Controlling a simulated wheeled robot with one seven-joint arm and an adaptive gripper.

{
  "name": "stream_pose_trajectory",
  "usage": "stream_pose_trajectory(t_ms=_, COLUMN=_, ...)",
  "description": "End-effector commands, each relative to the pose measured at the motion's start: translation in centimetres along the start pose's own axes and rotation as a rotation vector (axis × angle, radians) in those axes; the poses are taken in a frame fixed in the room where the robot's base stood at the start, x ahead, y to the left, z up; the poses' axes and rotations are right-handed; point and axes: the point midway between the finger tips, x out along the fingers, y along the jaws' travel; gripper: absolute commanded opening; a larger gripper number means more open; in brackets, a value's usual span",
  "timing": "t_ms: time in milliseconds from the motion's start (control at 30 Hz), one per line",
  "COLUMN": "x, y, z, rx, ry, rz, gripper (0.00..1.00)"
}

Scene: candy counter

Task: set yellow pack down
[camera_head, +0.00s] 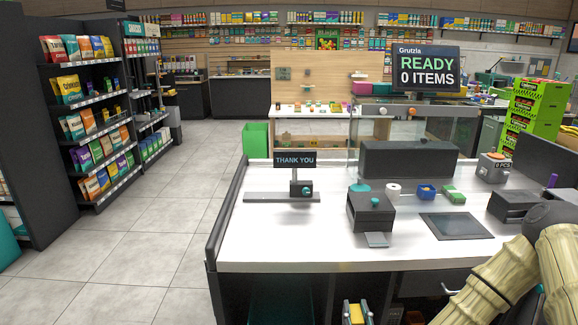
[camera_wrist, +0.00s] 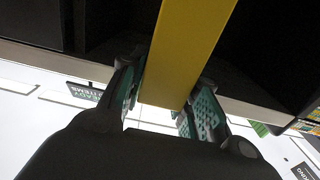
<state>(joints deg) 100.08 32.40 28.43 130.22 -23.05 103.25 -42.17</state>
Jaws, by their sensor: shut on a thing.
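The yellow pack (camera_wrist: 190,45) is a long, plain yellow block in the wrist view, running from the top edge down between my fingers. My gripper (camera_wrist: 167,88) is shut on it, with green-padded fingers on either side. Behind the pack is a dark recess below the counter's pale edge. What lies under the pack is hidden.
The white counter (camera_head: 290,225) has a dark front with open compartments below. On top stand a THANK YOU sign (camera_head: 295,160), a black dispenser (camera_head: 370,211) and a dark pad (camera_head: 454,226). A READY 0 ITEMS screen (camera_head: 426,70) stands behind. The tiled floor (camera_head: 150,235) at left is clear.

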Motion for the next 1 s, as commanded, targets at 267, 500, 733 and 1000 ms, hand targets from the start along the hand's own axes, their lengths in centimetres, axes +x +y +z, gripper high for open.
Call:
stream_pose_trajectory(t_ms=267, x=-2.5, y=0.0, z=3.6, rx=-0.001, ry=-0.005, rz=-0.001, gripper=0.02)
stream_pose_trajectory(t_ms=500, x=-5.0, y=0.0, z=6.5, rx=-0.001, ry=-0.003, rz=-0.001, gripper=0.02)
stream_pose_trajectory(t_ms=733, x=-6.0, y=0.0, z=7.5, rx=-0.002, ry=0.001, rz=0.0, gripper=0.02)
stream_pose_trajectory(t_ms=1000, x=-6.1, y=0.0, z=7.6, rx=-0.003, ry=0.003, rz=0.0, gripper=0.02)
